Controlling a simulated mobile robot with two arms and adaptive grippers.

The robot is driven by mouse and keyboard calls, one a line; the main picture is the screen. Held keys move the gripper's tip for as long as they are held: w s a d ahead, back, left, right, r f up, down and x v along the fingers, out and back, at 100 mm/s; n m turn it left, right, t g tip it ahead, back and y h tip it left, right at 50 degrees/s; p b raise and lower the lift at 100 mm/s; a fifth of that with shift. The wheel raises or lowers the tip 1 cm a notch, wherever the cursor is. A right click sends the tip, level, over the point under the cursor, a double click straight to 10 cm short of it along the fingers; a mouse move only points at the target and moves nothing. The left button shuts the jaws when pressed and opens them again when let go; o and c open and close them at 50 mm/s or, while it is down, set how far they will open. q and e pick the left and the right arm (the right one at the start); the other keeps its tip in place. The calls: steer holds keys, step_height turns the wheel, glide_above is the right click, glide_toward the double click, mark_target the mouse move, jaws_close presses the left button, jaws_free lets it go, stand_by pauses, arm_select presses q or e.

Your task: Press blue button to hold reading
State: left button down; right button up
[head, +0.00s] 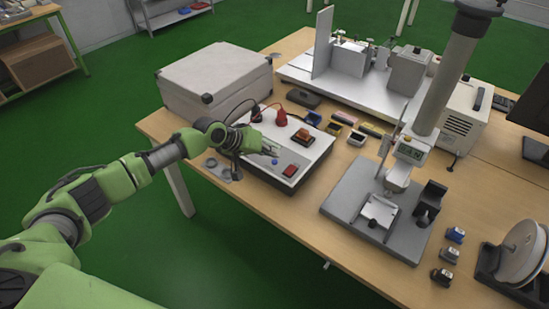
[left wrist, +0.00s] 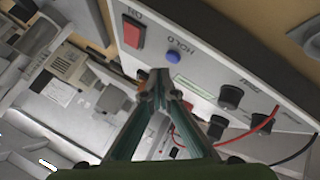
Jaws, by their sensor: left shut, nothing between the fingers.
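The blue button (head: 274,161) is a small round knob on the pale top panel of a low instrument box (head: 262,168). In the left wrist view the blue button (left wrist: 173,53) sits beside the printed word HOLD. My left gripper (head: 270,150) is shut and empty, over the panel close to the blue button. In the left wrist view its fingertips (left wrist: 158,76) point at the panel just short of the button in the picture; I see no contact. A red ON switch (left wrist: 133,32) is beside the button. My right gripper is not in view.
A red switch (head: 290,170), an orange part (head: 302,137) and a red plug (head: 281,118) stand on the panel. Black knobs (left wrist: 231,97) and wires show in the wrist view. A grey case (head: 215,80) stands behind; a test stand (head: 375,215) is at right.

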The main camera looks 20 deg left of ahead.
mark_target(273, 162)
arm_select(q)
steer(key=shift+r, duration=0.1)
step_height(273, 162, up, 6)
steer(key=p, duration=0.5)
steer(key=shift+d, duration=0.1)
stand_by(0.5)
